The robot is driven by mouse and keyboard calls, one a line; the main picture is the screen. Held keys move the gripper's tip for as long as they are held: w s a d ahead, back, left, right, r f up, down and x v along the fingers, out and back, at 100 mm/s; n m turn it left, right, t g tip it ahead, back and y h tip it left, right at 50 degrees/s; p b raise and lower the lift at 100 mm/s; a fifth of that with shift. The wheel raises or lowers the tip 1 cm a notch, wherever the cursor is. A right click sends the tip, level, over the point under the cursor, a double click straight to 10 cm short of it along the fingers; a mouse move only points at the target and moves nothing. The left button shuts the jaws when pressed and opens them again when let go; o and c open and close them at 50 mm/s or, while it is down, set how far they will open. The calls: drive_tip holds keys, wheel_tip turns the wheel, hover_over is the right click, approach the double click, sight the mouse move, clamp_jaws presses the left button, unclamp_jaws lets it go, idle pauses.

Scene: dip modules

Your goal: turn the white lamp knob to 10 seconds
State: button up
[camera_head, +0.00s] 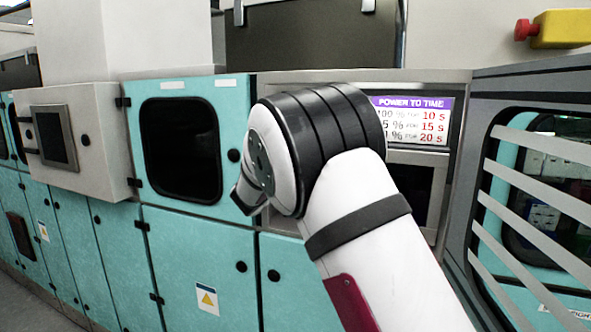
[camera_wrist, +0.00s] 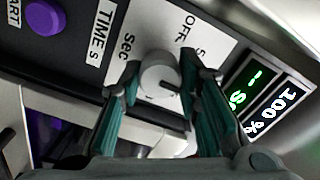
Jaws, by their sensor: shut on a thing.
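In the wrist view the white lamp knob (camera_wrist: 158,76) sits on a white label plate (camera_wrist: 150,27) with "Sec" and "OFF" printed around it. A short dark mark on the knob points to the lower right of the picture. My gripper (camera_wrist: 161,68) has one teal-padded finger on each side of the knob and is shut on it. A lit display (camera_wrist: 240,88) to the right shows green characters, perhaps "1 S". In the head view my arm hides the knob and the fingers.
A purple button (camera_wrist: 45,18) and a "TIME s" label (camera_wrist: 101,33) lie left of the knob. A second display (camera_wrist: 277,110) reads "100 %". In the head view a sign (camera_head: 418,120) headed "POWER TO TIME" pairs 100 % with 10 s. Teal cabinets (camera_head: 200,245) line the wall.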

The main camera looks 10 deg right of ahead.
drive_tip(key=o, duration=1.1)
drive_tip(key=shift+o, duration=0.2)
drive_tip(key=shift+s, duration=0.1)
drive_tip(key=v, duration=1.2)
